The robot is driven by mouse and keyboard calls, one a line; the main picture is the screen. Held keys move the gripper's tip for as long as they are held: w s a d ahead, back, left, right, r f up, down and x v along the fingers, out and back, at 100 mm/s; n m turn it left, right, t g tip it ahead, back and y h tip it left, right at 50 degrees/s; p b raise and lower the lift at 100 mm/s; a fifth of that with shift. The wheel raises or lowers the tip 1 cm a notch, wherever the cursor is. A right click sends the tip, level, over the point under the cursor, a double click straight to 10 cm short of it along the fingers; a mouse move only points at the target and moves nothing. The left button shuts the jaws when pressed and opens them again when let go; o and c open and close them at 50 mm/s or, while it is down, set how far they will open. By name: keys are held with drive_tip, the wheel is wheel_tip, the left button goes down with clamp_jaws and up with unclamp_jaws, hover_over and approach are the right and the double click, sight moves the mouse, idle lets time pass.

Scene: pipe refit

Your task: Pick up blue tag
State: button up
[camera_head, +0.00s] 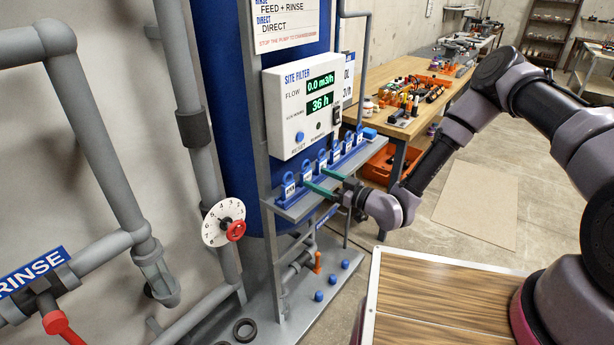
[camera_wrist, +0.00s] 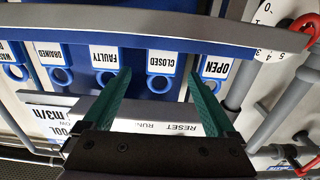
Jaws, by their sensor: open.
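Several blue tags with white labels stand in a row on a blue rack on the grey shelf (camera_head: 290,211). The nearest tag (camera_head: 290,187) is at the left end. In the wrist view, which is upside down, the labels read OPEN (camera_wrist: 215,68), CLOSED (camera_wrist: 161,62), FAULTY (camera_wrist: 105,57) and DRAINED (camera_wrist: 52,53). My gripper (camera_head: 314,178) is open, its green fingers reaching toward the left part of the row. In the wrist view my gripper (camera_wrist: 160,74) has the CLOSED tag framed between its fingertips. I cannot tell whether they touch it.
The white SITE FILTER box (camera_head: 302,103) hangs just above the tags. A dial with a red knob (camera_head: 235,231) is at lower left of the shelf. A workbench with tools (camera_head: 408,70) stands behind. Grey pipes (camera_head: 95,140) run along the left wall.

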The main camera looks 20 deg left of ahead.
sight(308, 175)
drive_tip(key=shift+x, duration=2.7)
drive_tip(key=shift+a+f, duration=0.1)
drive_tip(key=shift+f, duration=0.1)
drive_tip(key=c, duration=1.4)
drive_tip(key=shift+r, duration=0.15)
